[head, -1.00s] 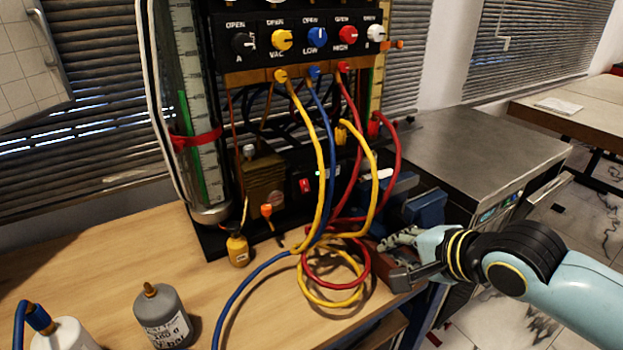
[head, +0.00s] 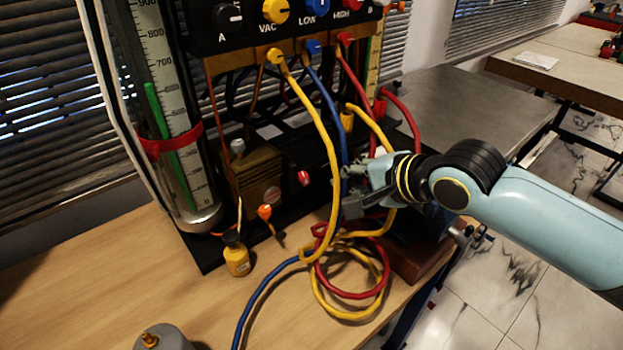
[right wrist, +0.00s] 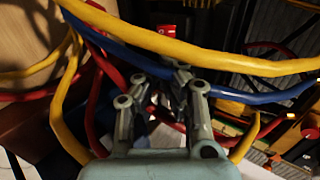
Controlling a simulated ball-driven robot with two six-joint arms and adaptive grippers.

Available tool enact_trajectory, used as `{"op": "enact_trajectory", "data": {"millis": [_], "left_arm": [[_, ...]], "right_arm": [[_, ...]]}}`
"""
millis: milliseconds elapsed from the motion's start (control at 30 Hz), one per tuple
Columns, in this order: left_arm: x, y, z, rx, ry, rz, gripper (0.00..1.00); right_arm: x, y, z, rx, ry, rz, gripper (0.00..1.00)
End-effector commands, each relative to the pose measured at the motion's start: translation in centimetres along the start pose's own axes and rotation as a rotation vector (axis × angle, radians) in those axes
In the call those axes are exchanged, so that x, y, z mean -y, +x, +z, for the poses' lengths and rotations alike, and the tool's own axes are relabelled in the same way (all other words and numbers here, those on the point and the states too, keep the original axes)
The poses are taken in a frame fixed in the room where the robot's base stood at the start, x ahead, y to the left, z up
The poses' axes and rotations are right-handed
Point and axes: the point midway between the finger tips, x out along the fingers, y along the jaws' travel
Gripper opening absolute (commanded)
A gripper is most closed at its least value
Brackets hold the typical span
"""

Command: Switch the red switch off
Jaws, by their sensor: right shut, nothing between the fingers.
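The red switch (head: 304,178) sits low on the black front of the gauge rig, to the right of a brown ribbed block. It also shows in the right wrist view (right wrist: 166,31), beyond the yellow and blue hoses. My right gripper (head: 350,198) is shut and empty, to the right of the switch and apart from it. In the right wrist view its fingers (right wrist: 178,72) point toward the switch, with the blue hose (right wrist: 135,57) and the yellow hose (right wrist: 190,58) crossing between. Whether the switch is on or off is too small to tell. My left gripper is not in view.
Yellow (head: 318,120), blue and red hoses hang in front of the rig and coil on the wooden table (head: 130,270). A small yellow bottle (head: 236,258) stands left of the coil. A grey-topped cabinet (head: 460,110) stands behind my right arm.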

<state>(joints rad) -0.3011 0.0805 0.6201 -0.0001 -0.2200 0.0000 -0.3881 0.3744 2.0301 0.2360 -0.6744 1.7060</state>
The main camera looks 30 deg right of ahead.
Motion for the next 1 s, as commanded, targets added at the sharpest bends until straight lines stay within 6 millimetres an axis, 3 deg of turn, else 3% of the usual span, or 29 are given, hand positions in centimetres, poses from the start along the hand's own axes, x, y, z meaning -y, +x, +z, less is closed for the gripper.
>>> {"op": "enact_trajectory", "data": {"millis": [100, 200, 500, 700, 1000], "left_arm": [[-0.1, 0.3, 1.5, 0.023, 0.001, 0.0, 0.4], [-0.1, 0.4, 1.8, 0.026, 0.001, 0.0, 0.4], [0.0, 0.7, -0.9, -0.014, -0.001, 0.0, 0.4], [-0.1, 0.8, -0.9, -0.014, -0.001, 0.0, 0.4], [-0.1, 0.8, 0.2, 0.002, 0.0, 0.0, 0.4]], "right_arm": [[0.1, 2.7, 0.0, -0.001, 0.005, -0.002, 0.0], [0.1, 5.0, 0.0, 0.0, 0.005, -0.002, 0.0], [0.1, 10.0, 0.0, 0.0, 0.003, 0.0, 0.0], [0.1, 11.2, 0.0, 0.0, 0.0, -0.001, 0.0], [0.1, 11.3, 0.0, 0.0, 0.0, -0.001, 0.0]]}}
